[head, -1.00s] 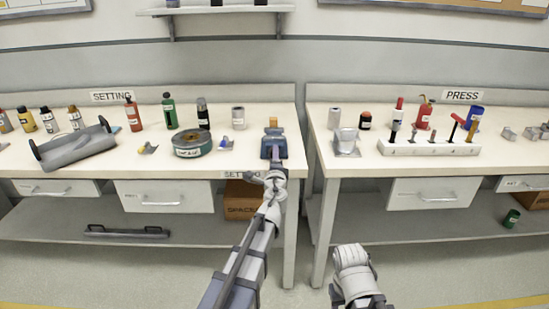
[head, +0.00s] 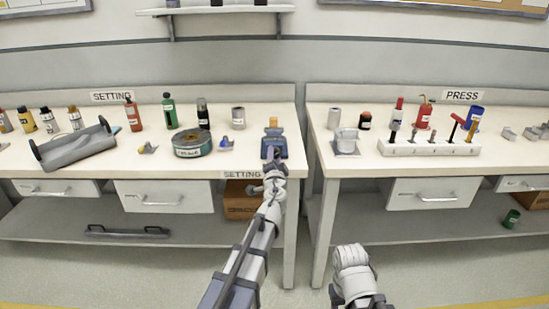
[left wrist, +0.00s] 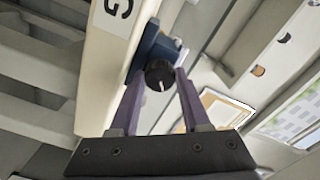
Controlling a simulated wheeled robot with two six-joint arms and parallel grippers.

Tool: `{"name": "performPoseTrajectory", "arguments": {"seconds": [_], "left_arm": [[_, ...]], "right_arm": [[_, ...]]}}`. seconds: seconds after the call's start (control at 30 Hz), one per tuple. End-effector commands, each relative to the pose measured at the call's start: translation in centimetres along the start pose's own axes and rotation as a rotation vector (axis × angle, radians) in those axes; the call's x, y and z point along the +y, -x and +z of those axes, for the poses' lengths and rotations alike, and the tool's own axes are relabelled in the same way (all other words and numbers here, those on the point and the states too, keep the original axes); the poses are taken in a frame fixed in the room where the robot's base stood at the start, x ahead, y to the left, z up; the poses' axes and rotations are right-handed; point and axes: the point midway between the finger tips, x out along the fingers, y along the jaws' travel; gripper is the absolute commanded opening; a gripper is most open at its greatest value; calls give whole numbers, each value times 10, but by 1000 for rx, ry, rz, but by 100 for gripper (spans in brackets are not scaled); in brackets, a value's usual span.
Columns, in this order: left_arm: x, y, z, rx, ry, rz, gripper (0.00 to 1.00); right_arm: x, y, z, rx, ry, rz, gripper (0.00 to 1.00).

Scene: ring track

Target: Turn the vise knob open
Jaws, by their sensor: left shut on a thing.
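The blue vise (head: 274,143) stands at the front right edge of the left bench, with an orange-yellow piece at its top. In the left wrist view the vise's blue body (left wrist: 150,45) shows at the bench edge, with its round black knob (left wrist: 159,74) facing my gripper. The knob bears a white mark, pointing roughly downward in that view. My left gripper (left wrist: 161,80) is shut on the knob, one purple finger on either side. In the head view the knob is hidden behind my left gripper (head: 272,160).
The left bench (head: 70,178) carries a grey tray (head: 75,147), a round tin (head: 191,143) and several bottles. A gap separates it from the right bench (head: 370,172), which holds a white rack (head: 428,148) of tools. A brown box (head: 241,200) sits below.

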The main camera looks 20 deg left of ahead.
Motion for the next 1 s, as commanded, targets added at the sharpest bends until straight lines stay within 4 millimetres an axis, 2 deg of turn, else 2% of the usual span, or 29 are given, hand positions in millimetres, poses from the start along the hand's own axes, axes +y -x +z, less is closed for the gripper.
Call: {"name": "performPoseTrajectory", "arguments": {"seconds": [0.53,0.57,0.8,1.0], "left_arm": [[0,1,1,-1,27,0,0],[0,1,1,-1,27,0,48],[0,1,0,0,25,0,75],[0,0,0,0,24,1,77]], "right_arm": [[0,0,0,0,0,0,51],[0,0,0,0,0,0,51],[0,0,0,0,0,0,51],[0,0,0,0,0,0,51]]}}
